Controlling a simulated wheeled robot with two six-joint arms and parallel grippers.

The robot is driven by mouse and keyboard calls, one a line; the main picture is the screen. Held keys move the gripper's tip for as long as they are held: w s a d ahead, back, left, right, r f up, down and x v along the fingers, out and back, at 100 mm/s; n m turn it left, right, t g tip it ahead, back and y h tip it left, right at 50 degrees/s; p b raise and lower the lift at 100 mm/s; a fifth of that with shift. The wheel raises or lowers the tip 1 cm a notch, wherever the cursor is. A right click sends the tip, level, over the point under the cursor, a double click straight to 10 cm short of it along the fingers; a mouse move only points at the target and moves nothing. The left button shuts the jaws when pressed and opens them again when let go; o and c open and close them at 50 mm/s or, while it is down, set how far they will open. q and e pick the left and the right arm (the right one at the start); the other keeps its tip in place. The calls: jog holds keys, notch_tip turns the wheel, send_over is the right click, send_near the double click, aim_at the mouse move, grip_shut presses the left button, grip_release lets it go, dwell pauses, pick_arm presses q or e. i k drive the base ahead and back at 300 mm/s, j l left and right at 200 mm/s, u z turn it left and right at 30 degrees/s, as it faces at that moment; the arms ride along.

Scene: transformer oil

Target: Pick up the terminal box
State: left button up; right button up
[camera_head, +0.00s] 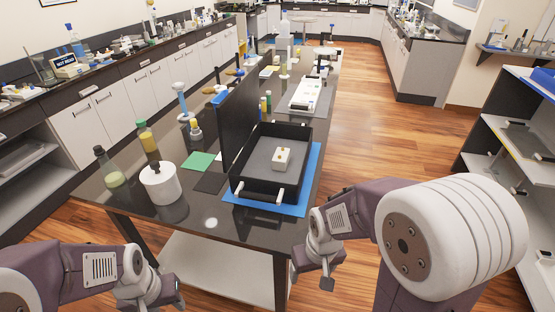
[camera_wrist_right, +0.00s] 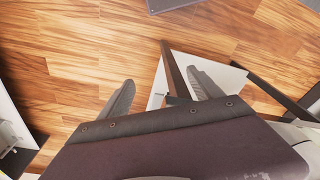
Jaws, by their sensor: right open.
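A small white box (camera_head: 281,158) with yellowish marks on top, which looks like the terminal box, sits inside an open black case (camera_head: 247,183) on the dark table. The case's lid stands upright on its left side. My right gripper (camera_head: 326,284) is off the table's right edge, in front of and to the right of the case, pointing down. In the right wrist view its two fingers (camera_wrist_right: 163,92) are apart, with nothing between them but floor and a table leg further off. My left gripper (camera_head: 176,302) is at the bottom edge, partly cut off; its jaws are unclear.
The case rests on a blue mat (camera_head: 292,208). Left of it on the table are a white jar (camera_head: 161,186), a green sheet (camera_head: 198,161), a black sheet (camera_head: 209,183) and bottles (camera_head: 148,138). The table's near right corner is bare. A shelf (camera_head: 510,140) stands at right.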

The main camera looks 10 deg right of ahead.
aim_at(280, 162)
jog(key=l+u, duration=0.3)
jog(key=l, duration=0.15)
jog(key=l+u, duration=0.35)
jog(key=l, duration=0.15)
jog(key=k+l+u, duration=0.15)
jog(key=l+u, duration=0.15)
jog(key=l, duration=0.15)
jog(key=k+l+u, duration=0.15)
jog(key=l+u, duration=0.15)
jog(key=l, duration=0.15)
